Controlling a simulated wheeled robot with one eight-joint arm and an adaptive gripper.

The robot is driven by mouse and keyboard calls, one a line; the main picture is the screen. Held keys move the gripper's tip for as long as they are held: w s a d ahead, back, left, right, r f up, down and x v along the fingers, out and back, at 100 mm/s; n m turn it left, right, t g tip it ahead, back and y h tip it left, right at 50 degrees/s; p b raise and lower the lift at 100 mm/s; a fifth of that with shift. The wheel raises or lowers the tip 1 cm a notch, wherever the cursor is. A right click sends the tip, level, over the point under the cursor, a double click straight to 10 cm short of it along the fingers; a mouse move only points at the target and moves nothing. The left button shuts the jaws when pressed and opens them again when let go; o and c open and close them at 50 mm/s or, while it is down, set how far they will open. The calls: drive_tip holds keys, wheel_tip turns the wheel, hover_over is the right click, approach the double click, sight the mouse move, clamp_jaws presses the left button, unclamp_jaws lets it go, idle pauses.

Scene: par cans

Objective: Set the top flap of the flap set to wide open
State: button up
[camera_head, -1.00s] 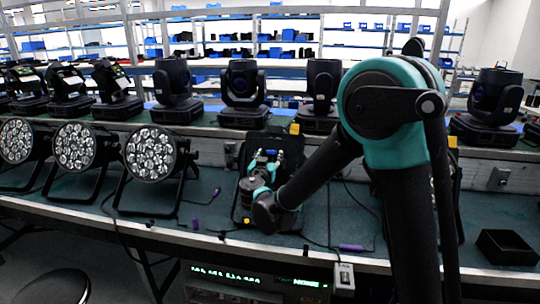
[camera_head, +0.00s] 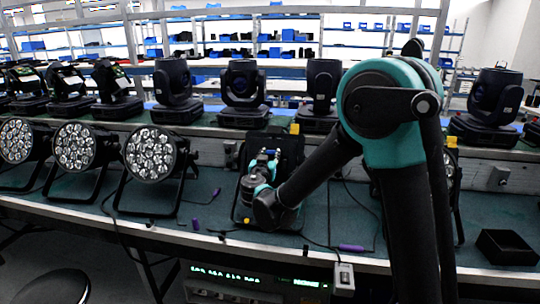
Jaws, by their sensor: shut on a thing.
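The flap set (camera_head: 290,146) is a set of black flaps around a par can on the bench, in the middle of the head view, with small yellow tabs. Its top flap (camera_head: 286,143) is a dark panel standing up at the upper edge of the set. My gripper (camera_head: 268,158) is in front of the set and shut on the top flap, near its middle. My gripper and wrist hide the par can's face and much of the lower flaps. The exact contact is small and dark.
Moving-head lights (camera_head: 242,88) line the raised shelf behind. A black open box (camera_head: 506,247) sits at the right, and a purple-ended cable (camera_head: 352,248) lies near the front edge. My arm covers the right middle.

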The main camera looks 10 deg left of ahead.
drive_tip(key=shift+s+r+g, duration=0.3)
drive_tip(key=shift+r+g, duration=0.45)
drive_tip(key=shift+g, duration=0.45)
wheel_tip(320, 180, up, 2)
drive_tip(key=g, duration=0.4)
drive_tip(key=g+h, duration=0.1)
drive_tip(key=g, duration=0.9)
approach(270, 145)
drive_tip(key=shift+s+d+f, duration=0.25)
drive_tip(key=shift+f, duration=0.25)
drive_tip(key=shift+s+d+f, duration=0.25)
drive_tip(key=shift+f, duration=0.2)
drive_tip(key=shift+w+r+g, duration=0.25)
drive_tip(key=shift+w+g, duration=0.4)
drive_tip(key=shift+g, duration=0.7)
drive_tip(key=shift+w+r+g, duration=0.3)
drive_tip(key=shift+w+g, duration=0.4)
drive_tip(key=shift+g, duration=0.65)
drive_tip(key=shift+w, duration=0.1)
drive_tip(key=o, duration=1.2)
drive_tip(key=shift+c, duration=0.2)
